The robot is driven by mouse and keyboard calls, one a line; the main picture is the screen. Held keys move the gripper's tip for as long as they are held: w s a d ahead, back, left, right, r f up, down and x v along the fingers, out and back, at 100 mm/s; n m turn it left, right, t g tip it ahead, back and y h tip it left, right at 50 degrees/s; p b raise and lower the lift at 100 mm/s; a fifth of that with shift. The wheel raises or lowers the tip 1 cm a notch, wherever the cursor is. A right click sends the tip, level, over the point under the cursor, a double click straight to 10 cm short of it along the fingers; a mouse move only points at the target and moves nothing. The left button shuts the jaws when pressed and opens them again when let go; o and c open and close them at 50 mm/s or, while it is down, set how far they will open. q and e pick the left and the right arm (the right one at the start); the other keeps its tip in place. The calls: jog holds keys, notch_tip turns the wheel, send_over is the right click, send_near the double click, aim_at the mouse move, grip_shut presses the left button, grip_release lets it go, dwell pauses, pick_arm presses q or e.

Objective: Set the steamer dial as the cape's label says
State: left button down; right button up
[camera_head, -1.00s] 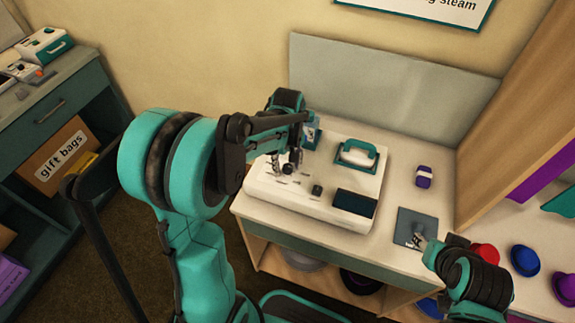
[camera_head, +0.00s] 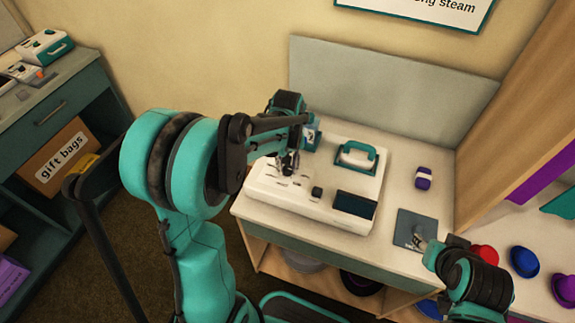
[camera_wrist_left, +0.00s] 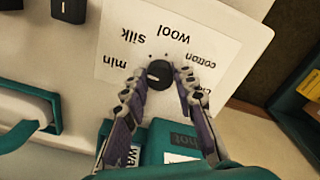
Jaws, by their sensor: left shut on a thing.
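The white steamer (camera_head: 320,208) stands on the counter. In the left wrist view its black round dial (camera_wrist_left: 158,73) sits on a white panel marked min, silk, wool and cotton, with one more word partly hidden. My left gripper (camera_head: 289,163) is over the steamer's left part, its two fingers shut on the dial from both sides. The dial's pointer is too unclear to read. My right gripper (camera_head: 418,240) hangs over a dark grey mat (camera_head: 405,222); its jaw state is unclear. The cape's label cannot be made out.
A teal-handled iron (camera_head: 357,156) rests on the steamer's back. A teal bottle (camera_head: 311,138) stands behind the left gripper. A purple item (camera_head: 424,178) lies to the right on the counter. Several hats, one blue (camera_head: 525,261), sit at right. A wall sign (camera_head: 430,8) is cut off.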

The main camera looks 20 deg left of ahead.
pick_arm(q)
jog(key=m, duration=0.4)
jog(key=shift+m, duration=0.3)
jog(key=m+p, duration=0.1)
jog(key=m, duration=0.3)
jog(key=shift+m, duration=0.3)
jog(key=m, duration=0.4)
jog(key=shift+m, duration=2.1)
jog(key=c, duration=1.2)
grip_release()
